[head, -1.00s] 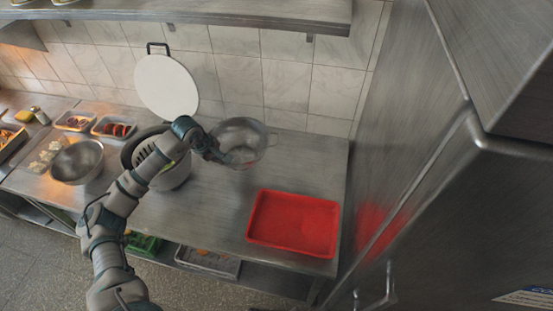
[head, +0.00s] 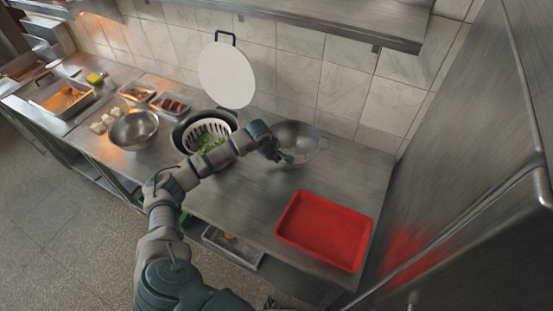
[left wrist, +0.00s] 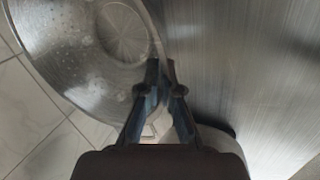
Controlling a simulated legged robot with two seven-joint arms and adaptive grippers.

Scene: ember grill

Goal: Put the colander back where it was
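The metal colander (head: 303,138) is a round bowl with small holes, over the back of the steel counter near the tiled wall. It fills the upper left of the left wrist view (left wrist: 80,45). My left gripper (head: 285,157) is at its near left side. In the left wrist view, its two fingers (left wrist: 161,65) are close together with the colander's rim between their tips. I cannot tell whether the colander rests on the counter or hangs just above it. My right gripper is not in view.
A red tray (head: 325,230) lies at the counter's front right. Left of the colander are a pot with a white basket (head: 196,135) of greens and a steel bowl (head: 134,130). A white round board (head: 226,75) leans on the wall. A tall steel cabinet (head: 470,200) bounds the right.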

